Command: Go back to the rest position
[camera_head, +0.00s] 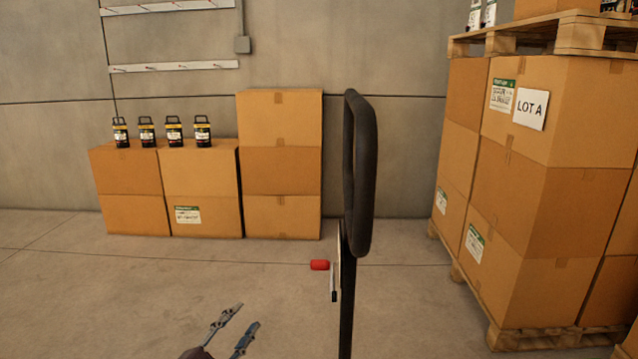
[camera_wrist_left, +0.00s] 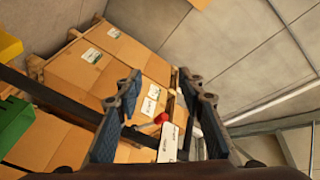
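My left gripper (camera_head: 246,316) is at the bottom of the head view, left of the black loop handle, with its two fingers apart and nothing between them. In the left wrist view its fingers (camera_wrist_left: 163,84) are also spread wide. Behind the gap there, a red knob (camera_wrist_left: 161,118) and a white plate (camera_wrist_left: 168,143) show. The black loop handle (camera_head: 362,175) stands upright on a dark post in the head view, with a red grip (camera_head: 320,265) at its left side. The gripper appears apart from the handle. My right gripper is in neither view.
Stacked cartons (camera_head: 560,180) on a pallet (camera_head: 545,338) stand at the right, marked with a LOT A sign (camera_head: 531,109). More cartons (camera_head: 280,165) stand by the back wall, some topped with several black-and-yellow devices (camera_head: 174,131). The floor (camera_head: 130,285) at left is clear.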

